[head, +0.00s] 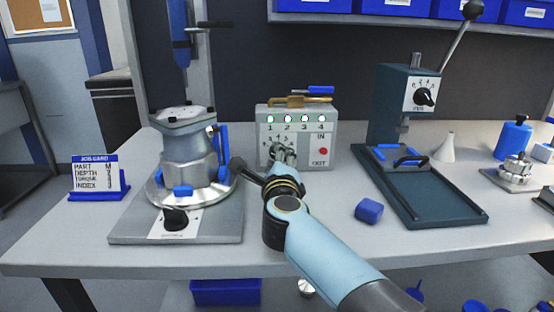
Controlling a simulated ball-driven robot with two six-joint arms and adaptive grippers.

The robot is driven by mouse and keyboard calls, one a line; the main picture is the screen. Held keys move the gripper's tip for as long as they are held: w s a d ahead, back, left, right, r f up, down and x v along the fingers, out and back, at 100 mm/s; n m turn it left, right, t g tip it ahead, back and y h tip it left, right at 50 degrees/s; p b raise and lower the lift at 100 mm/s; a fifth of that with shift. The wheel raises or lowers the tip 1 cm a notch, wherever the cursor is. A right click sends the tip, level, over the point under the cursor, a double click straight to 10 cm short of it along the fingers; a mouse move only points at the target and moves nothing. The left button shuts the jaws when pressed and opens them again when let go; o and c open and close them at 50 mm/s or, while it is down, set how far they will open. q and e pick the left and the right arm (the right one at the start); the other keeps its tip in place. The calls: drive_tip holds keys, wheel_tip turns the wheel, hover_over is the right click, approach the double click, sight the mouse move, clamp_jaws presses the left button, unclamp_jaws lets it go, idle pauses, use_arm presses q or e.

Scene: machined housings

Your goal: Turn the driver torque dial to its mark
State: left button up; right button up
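A grey control box (325,140) stands at the back middle of the bench. My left gripper is not in view.
A metal housing (187,152) stands on a fixture plate with a black knob (175,219) at left. A blue driver (180,40) hangs above. A green press (395,105) with its own dial stands right. A blue block (369,211) lies on the bench.

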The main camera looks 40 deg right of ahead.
drive_tip(key=v, duration=0.7)
drive_tip(key=shift+s+a, duration=0.15)
drive_tip(key=shift+s, duration=0.05)
idle(0.5)
